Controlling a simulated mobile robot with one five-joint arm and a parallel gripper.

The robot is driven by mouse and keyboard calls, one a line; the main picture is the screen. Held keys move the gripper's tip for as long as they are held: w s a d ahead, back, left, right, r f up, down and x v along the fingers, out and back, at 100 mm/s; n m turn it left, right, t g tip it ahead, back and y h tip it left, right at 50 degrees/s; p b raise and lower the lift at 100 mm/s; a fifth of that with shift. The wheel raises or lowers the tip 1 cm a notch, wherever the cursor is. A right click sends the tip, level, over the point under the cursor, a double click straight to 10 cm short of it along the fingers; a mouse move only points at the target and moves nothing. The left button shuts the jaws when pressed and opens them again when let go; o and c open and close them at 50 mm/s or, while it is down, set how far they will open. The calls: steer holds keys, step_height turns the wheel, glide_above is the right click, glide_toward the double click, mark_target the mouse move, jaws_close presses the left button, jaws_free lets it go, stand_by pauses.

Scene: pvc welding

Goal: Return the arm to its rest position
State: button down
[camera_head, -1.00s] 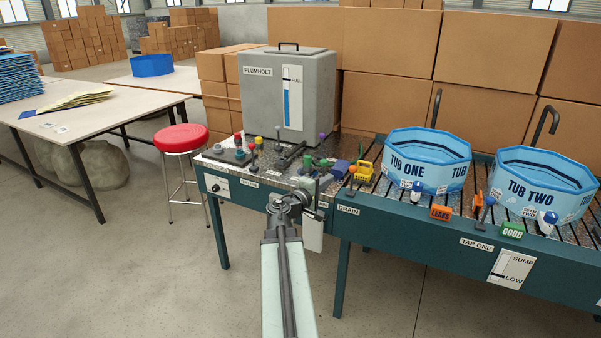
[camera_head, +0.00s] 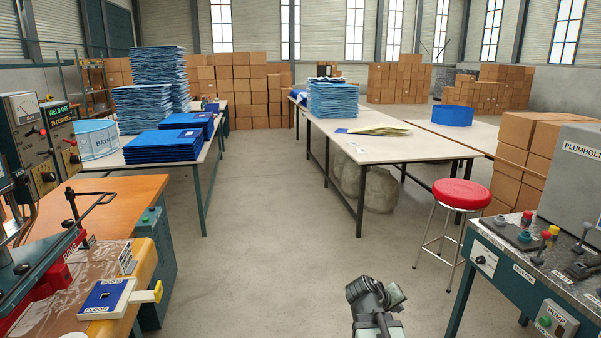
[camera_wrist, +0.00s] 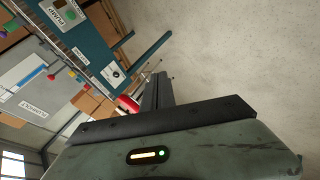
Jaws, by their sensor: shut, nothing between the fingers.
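My gripper (camera_head: 372,292) shows at the bottom of the head view, low over the open floor, with my arm drawn in close to my body. It holds nothing. In the wrist view its dark fingers (camera_wrist: 156,92) are together, with bare concrete floor beyond and to the right. The gripper is apart from the teal test bench (camera_head: 497,275), which stands to its right. Part of my arm lies below the frame and is hidden.
A red stool (camera_head: 461,194) stands ahead to the right, before the bench. A welding station with an orange top (camera_head: 125,195) is at left. Long tables (camera_head: 395,150) stand further back, one bearing blue sheets (camera_head: 333,100). The floor aisle between is clear.

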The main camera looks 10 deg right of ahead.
steer(key=s+a+f+m+g+y, duration=0.15)
steer(key=s+a+f+y, duration=0.25)
steer(key=a, duration=0.6)
steer(key=s+a+f+n+g+y, duration=0.1)
steer(key=s+a+f+g+y, duration=0.3)
steer(key=a, duration=0.7)
step_height(320, 180, up, 14)
steer(key=s+p, duration=0.1)
steer(key=p, duration=1.3)
steer(key=shift+s+d+r+t, duration=0.15)
steer(key=shift+d+r+t, duration=0.1)
steer(key=shift+d+t, duration=0.1)
steer(key=shift+m, duration=0.25)
